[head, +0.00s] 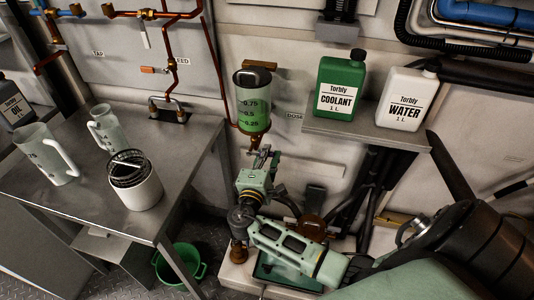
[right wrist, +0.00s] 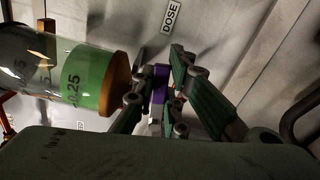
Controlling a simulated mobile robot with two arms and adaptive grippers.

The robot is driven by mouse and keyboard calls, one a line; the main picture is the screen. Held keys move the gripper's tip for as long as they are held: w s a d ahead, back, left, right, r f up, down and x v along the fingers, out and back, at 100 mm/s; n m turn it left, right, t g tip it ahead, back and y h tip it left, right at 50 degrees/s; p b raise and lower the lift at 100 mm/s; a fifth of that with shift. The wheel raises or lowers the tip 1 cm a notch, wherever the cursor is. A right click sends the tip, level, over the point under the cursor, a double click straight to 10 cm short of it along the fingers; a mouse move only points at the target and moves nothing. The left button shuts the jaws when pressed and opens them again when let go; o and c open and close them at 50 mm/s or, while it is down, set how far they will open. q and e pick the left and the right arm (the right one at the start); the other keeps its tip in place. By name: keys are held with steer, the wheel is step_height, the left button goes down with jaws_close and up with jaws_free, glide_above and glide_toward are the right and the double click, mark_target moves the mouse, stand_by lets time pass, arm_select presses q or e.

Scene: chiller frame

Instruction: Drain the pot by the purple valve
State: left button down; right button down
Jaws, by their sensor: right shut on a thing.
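The pot (head: 252,98) is a clear cylinder with a dark lid and a brown base, fixed to the wall panel. Green liquid fills its lower part, and the upper part looks clear. In the right wrist view the pot (right wrist: 92,80) lies sideways at the left. The purple valve (right wrist: 160,84) shows just beyond its brown end, between my right fingers. My right gripper (head: 262,156) is below the pot, shut on the purple valve; its fingers (right wrist: 158,92) stand on either side of it. In the head view the fingers hide the valve. My left gripper is not in view.
A shelf (head: 350,131) right of the pot holds a green coolant jug (head: 340,88) and a white water jug (head: 405,99). The steel table (head: 200,140) at left carries measuring jugs (head: 104,128) and a white container (head: 137,190). A green bucket (head: 180,266) stands on the floor.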

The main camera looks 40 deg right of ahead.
steer(key=n+p, duration=0.1)
steer(key=r+n+p, duration=0.1)
steer(key=shift+w+a+r+n, duration=0.2)
steer(key=shift+r+n, duration=0.1)
steer(key=shift+n, duration=0.1)
steer(key=shift+w+a+r+n+p, duration=0.15)
steer(key=shift+r+n+p, duration=0.1)
steer(key=shift+n+p, duration=0.5)
steer(key=shift+n, duration=0.25)
steer(key=c, duration=1.7)
jaws_free()
steer(key=shift+c, duration=0.2)
